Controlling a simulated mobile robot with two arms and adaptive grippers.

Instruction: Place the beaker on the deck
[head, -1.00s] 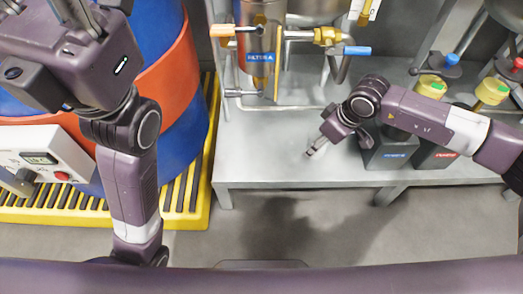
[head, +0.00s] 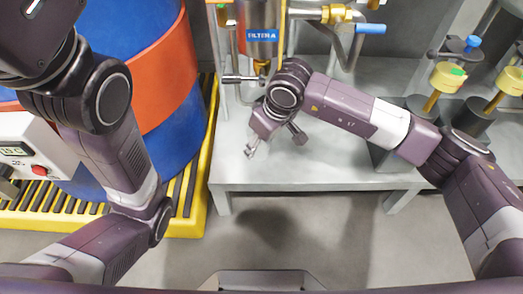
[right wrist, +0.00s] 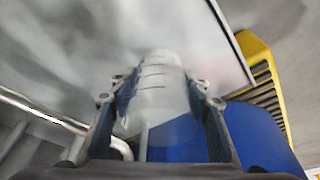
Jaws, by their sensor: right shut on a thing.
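The beaker (right wrist: 161,88) is a clear, blurred cylinder with dark graduation lines in the right wrist view. It sits between the two fingers of my right gripper (right wrist: 158,82), which is shut on it. In the head view my right gripper (head: 250,150) is over the left part of the grey metal deck (head: 330,171), below the filter. The beaker cannot be made out clearly there, and I cannot tell whether it touches the deck. My left arm is folded at the left, with its gripper out of the picture.
The filter housing (head: 262,18) and its pipes and valve handles stand just behind my right gripper. A blue and orange drum (head: 165,60) stands on a yellow grated pallet (head: 188,205) at the left. Yellow-capped dark containers (head: 447,78) are at the right. The deck's front right is clear.

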